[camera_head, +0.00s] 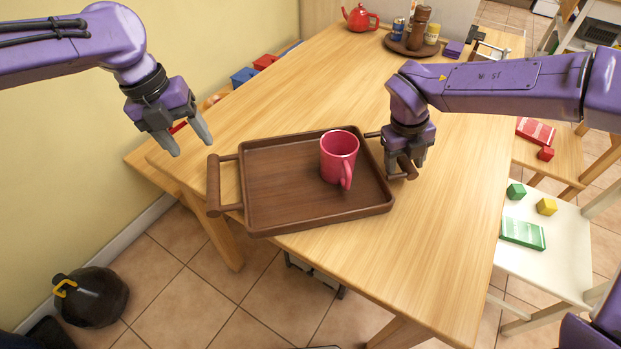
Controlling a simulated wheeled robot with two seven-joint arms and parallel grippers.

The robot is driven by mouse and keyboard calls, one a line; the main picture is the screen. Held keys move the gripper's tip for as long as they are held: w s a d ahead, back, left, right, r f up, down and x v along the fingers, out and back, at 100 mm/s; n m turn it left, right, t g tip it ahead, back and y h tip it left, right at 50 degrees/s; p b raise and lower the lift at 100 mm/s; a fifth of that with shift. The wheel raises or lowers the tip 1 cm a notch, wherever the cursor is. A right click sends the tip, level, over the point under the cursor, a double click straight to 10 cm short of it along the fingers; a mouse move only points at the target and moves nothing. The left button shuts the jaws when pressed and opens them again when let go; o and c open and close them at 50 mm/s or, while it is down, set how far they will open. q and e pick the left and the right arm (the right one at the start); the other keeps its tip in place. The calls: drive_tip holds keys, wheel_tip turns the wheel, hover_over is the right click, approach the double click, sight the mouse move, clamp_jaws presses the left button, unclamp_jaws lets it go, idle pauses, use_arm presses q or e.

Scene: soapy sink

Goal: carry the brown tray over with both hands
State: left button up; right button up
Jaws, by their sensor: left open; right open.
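The brown tray (285,221) lies on the wooden table near its front left corner, with its left handle (213,185) by the table's left edge. A pink mug (338,158) stands upright on the tray, right of its middle. My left gripper (191,146) is open and empty, above and behind the left handle, apart from it. My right gripper (402,172) is open at the tray's right handle, its fingers around or beside the bar. The gripper hides part of that handle, so I cannot tell whether they touch.
At the table's back are a red teapot (360,18) and a round brown stand (411,48) with jars. A white chair (556,266) with blocks stands at the right. A dark round object (98,298) sits on the floor. The table's middle is clear.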

drive_tip(key=shift+r, duration=0.15)
use_arm(q)
drive_tip(key=shift+a+r, duration=0.15)
drive_tip(key=shift+r, duration=0.55)
drive_tip(key=o, duration=0.7)
use_arm(e)
wheel_tip(320, 180, up, 12)
drive_tip(key=a, duration=0.2)
drive_tip(key=shift+s+a+f, duration=0.15)
drive_tip(key=shift+f, duration=0.1)
use_arm(q)
drive_tip(key=shift+s+a+p, duration=0.1)
drive_tip(key=shift+a+p, duration=0.9)
drive_tip(key=shift+a, duration=1.55)
use_arm(e)
drive_tip(key=shift+r, duration=0.95)
